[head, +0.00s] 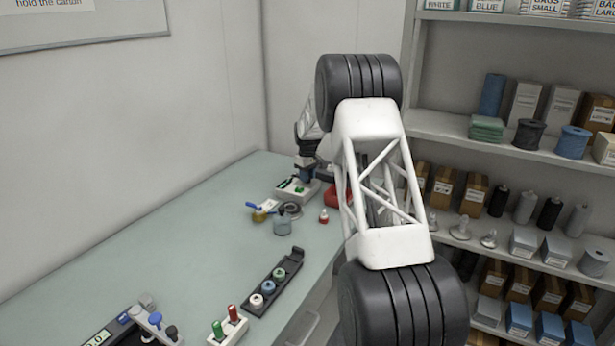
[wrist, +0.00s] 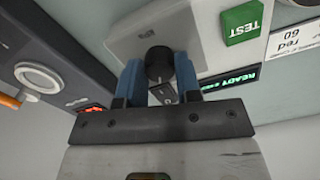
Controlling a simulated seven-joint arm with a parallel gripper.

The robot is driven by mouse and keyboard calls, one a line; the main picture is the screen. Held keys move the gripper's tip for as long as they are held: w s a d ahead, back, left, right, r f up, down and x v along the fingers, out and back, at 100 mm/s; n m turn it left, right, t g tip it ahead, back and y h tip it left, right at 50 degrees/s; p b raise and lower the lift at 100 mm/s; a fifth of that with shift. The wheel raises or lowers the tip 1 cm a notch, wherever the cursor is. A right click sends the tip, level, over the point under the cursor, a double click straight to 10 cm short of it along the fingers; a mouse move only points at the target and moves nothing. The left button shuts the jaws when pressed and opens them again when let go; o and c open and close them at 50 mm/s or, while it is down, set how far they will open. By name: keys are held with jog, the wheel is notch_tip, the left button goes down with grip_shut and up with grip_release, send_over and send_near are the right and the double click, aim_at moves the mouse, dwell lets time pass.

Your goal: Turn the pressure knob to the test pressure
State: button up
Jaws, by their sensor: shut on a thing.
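The black pressure knob (wrist: 158,62) sits on a light grey tester box (wrist: 150,28) in the wrist view. My gripper (wrist: 158,80) has its two blue fingers shut on the knob, one on each side. A pale mark shows near the knob's lower edge; its exact setting is too small to read. The box carries a green TEST button (wrist: 243,22) and a dark display (wrist: 231,82) with green letters that seem to say READY. In the head view my gripper (head: 305,172) is over the tester box (head: 297,191) at the table's far end, and the knob is hidden.
A card (wrist: 294,38) reading "red 60" lies beside the tester. A grey unit with a white ring (wrist: 38,77) and red digits stands at left.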

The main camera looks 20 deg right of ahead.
jog(key=m, duration=0.4)
jog(key=shift+r, duration=0.1)
jog(key=shift+m, duration=2)
jog(key=o, duration=0.9)
jog(key=shift+r, duration=0.1)
jog(key=shift+r, duration=3.75)
